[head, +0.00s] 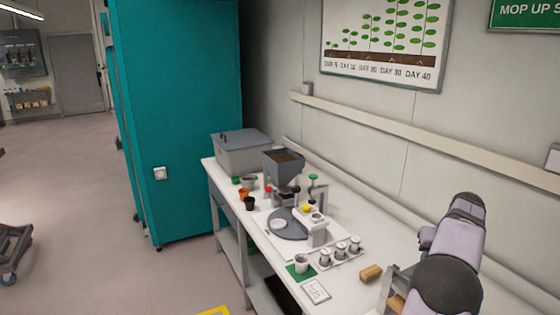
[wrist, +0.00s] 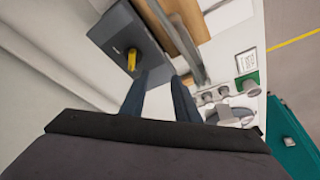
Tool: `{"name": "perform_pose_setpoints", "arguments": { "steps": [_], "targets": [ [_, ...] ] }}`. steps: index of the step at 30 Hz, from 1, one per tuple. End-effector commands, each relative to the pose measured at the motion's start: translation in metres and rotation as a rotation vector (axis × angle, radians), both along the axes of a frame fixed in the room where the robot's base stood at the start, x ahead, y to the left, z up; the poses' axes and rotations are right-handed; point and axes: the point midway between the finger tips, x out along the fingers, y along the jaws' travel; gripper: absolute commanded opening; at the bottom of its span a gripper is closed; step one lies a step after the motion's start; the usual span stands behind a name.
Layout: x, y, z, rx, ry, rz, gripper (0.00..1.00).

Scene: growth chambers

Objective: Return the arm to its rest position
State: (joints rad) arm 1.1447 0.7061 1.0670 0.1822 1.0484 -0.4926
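My arm (head: 455,255) shows at the lower right of the head view, over the near right part of the bench. My gripper is not clear there. In the wrist view my gripper (wrist: 160,85) has its two dark fingers apart, with nothing visible held between them. Beyond the fingers are a grey box (wrist: 108,35) with a yellow part on it, a wooden piece (wrist: 180,28) and a grey metal bar. The fingertips appear above the bench, apart from these things.
The white bench (head: 345,290) carries a hopper machine (head: 283,165), small pots, several lidded jars (head: 340,249), a cup on a green mat (head: 299,269), a card (head: 315,290) and a wooden block (head: 371,273). A grey bin (head: 243,152) stands at its far end, near a teal cabinet (head: 185,100).

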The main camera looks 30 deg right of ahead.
Motion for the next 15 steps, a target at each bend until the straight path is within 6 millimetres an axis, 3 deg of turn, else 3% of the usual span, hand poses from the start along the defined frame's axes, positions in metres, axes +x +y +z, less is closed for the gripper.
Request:
{"name": "perform_pose_setpoints", "arguments": {
  "steps": [3,5,9,12,15],
  "targets": [
    [0.042,0.057,0.009,0.030,0.019,0.073,0.28],
    [0.060,0.091,0.011,0.046,0.035,0.112,0.28],
    [0.091,0.183,0.015,0.082,0.076,0.212,0.28],
    [0.098,0.252,0.015,0.103,0.111,0.285,0.28],
    [0.092,0.319,0.014,0.118,0.150,0.363,0.28]
  ]
}}
